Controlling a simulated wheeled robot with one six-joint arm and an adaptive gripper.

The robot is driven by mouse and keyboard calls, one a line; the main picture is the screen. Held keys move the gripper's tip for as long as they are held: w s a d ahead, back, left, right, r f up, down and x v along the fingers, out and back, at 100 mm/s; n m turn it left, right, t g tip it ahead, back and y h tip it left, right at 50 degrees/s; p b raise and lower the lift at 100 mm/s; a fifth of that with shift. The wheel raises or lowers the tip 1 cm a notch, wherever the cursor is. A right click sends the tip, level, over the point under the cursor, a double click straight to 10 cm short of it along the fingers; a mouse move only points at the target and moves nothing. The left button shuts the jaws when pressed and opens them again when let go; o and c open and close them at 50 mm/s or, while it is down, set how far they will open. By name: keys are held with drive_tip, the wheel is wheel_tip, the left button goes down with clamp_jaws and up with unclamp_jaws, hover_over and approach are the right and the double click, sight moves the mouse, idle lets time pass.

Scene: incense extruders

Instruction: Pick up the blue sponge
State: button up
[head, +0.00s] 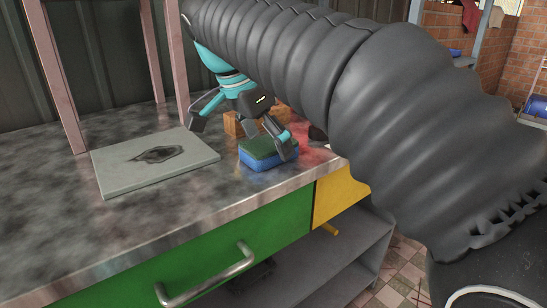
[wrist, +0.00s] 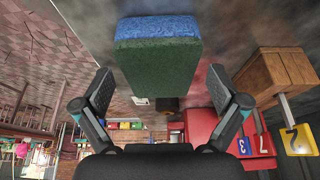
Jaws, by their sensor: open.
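The blue sponge (head: 262,162) has a dark green scouring top and lies on the worktop near its front edge. It also shows in the wrist view (wrist: 158,55), at the top middle, with its green face large and its blue part at the upper end. My gripper (head: 242,140) is open and empty at the sponge. In the wrist view my gripper's (wrist: 160,88) fingers stand wide apart, left and right of the sponge's line. In the head view one finger overlaps the sponge's right end. I cannot tell whether it touches.
A grey slab (head: 155,162) with a dark patch lies left of the sponge. A wooden block (wrist: 283,72) stands close by, with number tags (wrist: 299,139) near it. Pinkish posts (head: 55,75) rise at the back left. The worktop's front left is clear.

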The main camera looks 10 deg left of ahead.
drive_tip(key=shift+w+d+f, duration=0.1)
drive_tip(key=shift+f, duration=0.2)
drive_tip(key=shift+f, duration=0.2)
idle(0.4)
drive_tip(key=c, duration=0.8)
